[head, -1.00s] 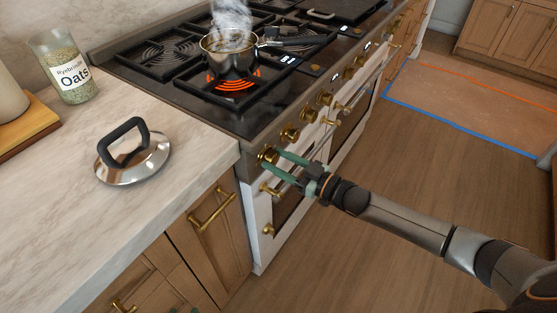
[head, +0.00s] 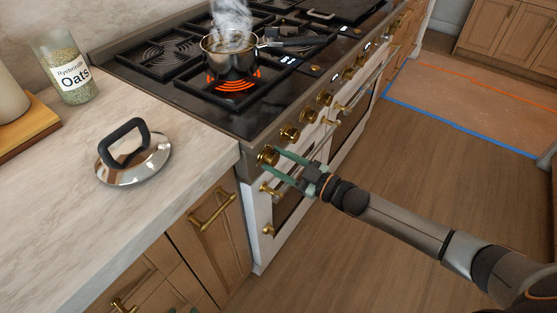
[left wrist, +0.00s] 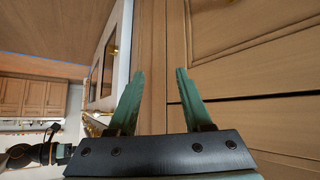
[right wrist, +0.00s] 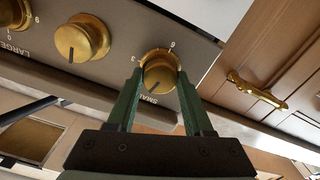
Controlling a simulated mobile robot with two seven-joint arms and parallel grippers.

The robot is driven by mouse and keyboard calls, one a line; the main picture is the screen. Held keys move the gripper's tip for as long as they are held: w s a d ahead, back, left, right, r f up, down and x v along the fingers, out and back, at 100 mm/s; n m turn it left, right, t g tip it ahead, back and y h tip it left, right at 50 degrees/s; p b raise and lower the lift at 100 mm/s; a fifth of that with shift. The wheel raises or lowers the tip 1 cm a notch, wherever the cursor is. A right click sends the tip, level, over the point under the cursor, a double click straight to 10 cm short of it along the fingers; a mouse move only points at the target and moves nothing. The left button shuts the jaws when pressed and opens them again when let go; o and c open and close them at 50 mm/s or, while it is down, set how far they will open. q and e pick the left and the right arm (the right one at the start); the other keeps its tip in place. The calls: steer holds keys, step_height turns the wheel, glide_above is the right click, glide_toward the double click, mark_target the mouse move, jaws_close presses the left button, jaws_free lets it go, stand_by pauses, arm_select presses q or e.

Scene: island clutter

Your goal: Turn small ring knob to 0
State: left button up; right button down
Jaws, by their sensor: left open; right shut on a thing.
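The small ring knob (right wrist: 160,74) is a brass knob at the near end of the stove's front panel, beside a partly hidden "SMALL" label. It also shows in the head view (head: 267,156). My right gripper (right wrist: 158,82) is shut on it, one green finger on each side. The knob's dark pointer line points down and left in the right wrist view, toward the label side. Two printed digits show above the knob; a 0 beside it cannot be made out. My left gripper (left wrist: 156,88) is open and empty, in front of wooden cabinet fronts.
Another brass knob (right wrist: 82,38) sits close beside the gripped one. A steaming pot (head: 230,55) stands on a glowing burner. A lid (head: 134,158) and an oats jar (head: 66,68) are on the counter (head: 60,210). Brass handles (head: 211,208) stick out from the cabinets.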

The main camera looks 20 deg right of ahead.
steer(key=shift+n, duration=1.6)
steer(key=shift+c, duration=1.4)
jaws_free()
steer(key=v, duration=1.2)
steer(key=shift+s+p, duration=0.2)
steer(key=shift+p, duration=0.1)
steer(key=shift+d, duration=0.15)
